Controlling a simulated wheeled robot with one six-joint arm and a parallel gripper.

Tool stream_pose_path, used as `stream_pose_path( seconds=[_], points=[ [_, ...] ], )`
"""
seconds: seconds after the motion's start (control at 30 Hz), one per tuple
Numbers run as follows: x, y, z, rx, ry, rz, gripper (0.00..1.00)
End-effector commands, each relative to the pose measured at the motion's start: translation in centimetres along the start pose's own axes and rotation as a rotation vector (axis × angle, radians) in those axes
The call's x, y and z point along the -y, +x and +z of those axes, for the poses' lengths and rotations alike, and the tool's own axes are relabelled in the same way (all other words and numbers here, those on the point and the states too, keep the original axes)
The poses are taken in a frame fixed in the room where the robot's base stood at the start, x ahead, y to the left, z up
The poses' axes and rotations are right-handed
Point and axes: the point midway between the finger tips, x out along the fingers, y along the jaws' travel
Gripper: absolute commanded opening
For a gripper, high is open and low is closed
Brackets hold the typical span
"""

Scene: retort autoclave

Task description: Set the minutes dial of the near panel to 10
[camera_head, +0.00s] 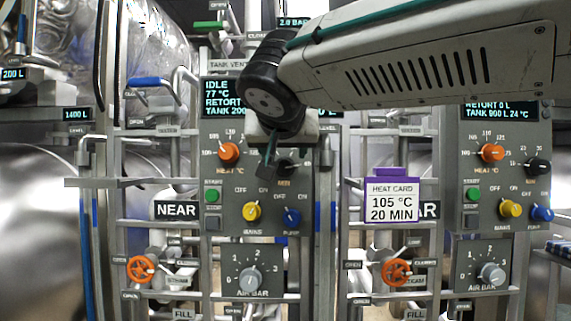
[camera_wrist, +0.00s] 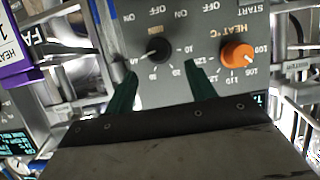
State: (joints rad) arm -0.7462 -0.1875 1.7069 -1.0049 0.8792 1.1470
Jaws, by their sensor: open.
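The dial lies between and just beyond the fingertips; I see no contact.
The orange heat dial (camera_head: 228,152) is close by, also in the wrist view (camera_wrist: 237,54). Below are a yellow mains switch (camera_head: 252,211) and blue pump switch (camera_head: 291,216). A purple-topped heat card (camera_head: 391,200) reads 105 °C, 20 MIN. The far panel (camera_head: 502,180) stands right.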

Motion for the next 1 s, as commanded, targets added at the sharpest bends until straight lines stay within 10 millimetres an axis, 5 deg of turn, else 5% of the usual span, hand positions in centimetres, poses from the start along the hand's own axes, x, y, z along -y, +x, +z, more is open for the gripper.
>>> stream_pose_path(
  seconds=[0.4, 0.8, 0.97, 1.0],
  points=[
    [-0.1, 6.2, 0.1, 0.003, 0.000, 0.003, 0.55],
    [-0.1, 7.0, 0.1, 0.003, 0.000, 0.000, 0.55],
    [-0.1, 7.0, 0.1, 0.003, 0.000, 0.001, 0.11],
    [-0.1, 7.0, 0.1, 0.003, 0.000, 0.001, 0.10]
  ],
)
